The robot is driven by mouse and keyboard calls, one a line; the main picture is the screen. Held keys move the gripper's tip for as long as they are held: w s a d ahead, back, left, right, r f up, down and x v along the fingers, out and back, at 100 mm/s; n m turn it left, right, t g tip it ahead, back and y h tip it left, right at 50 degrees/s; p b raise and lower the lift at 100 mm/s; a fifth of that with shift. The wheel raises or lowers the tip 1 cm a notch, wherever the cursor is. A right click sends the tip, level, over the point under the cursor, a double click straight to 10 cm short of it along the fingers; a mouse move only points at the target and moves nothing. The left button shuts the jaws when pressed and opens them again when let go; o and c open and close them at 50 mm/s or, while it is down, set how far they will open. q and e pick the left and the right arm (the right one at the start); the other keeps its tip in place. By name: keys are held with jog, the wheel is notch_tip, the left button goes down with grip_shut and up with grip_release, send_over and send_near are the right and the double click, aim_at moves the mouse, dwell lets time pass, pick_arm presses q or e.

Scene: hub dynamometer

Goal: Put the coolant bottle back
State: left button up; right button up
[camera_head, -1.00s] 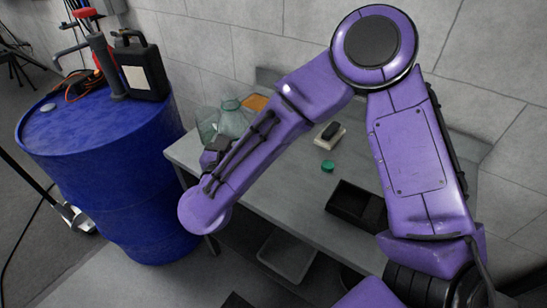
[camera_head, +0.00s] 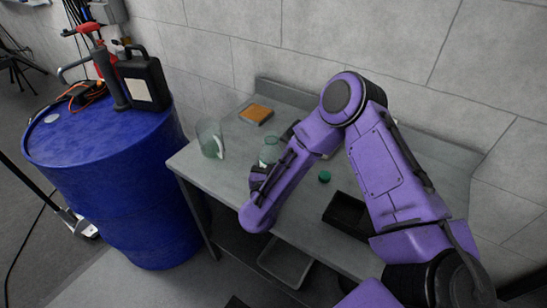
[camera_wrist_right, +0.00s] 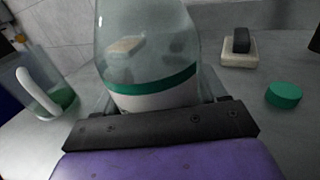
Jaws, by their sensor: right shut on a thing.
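The coolant bottle (camera_head: 268,151) is clear, with a green band and a pale lower part. In the right wrist view the bottle (camera_wrist_right: 150,60) stands roughly upright between the fingers of my right gripper (camera_wrist_right: 158,106). My right gripper (camera_head: 259,178) is shut on it over the left part of the bench. My forearm covers part of the bottle in the head view. I cannot tell whether its base touches the bench top. A green cap (camera_head: 324,177) lies loose on the bench, right of the bottle. My left gripper is not in view.
A clear jug (camera_head: 209,139) with green liquid stands at the bench's left end. An orange-brown pad (camera_head: 256,114) lies behind it. A black open tray (camera_head: 346,215) is at the right. A blue drum (camera_head: 110,170) carries a black canister (camera_head: 145,82). A block-shaped brush (camera_wrist_right: 239,50) sits near the cap.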

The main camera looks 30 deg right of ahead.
jog(key=shift+f+b, duration=0.2)
jog(key=shift+b, duration=0.15)
jog(key=o, duration=1.1)
jog(key=shift+r, duration=0.1)
jog(key=shift+r+p, duration=0.25)
jog(key=shift+p, duration=0.15)
jog(key=b+v, duration=0.4)
jog(key=v, duration=0.7)
jog(key=shift+s+a+f, duration=0.2)
jog(key=shift+a, duration=0.1)
jog(key=shift+s+r, duration=0.1)
jog(key=shift+s, duration=0.1)
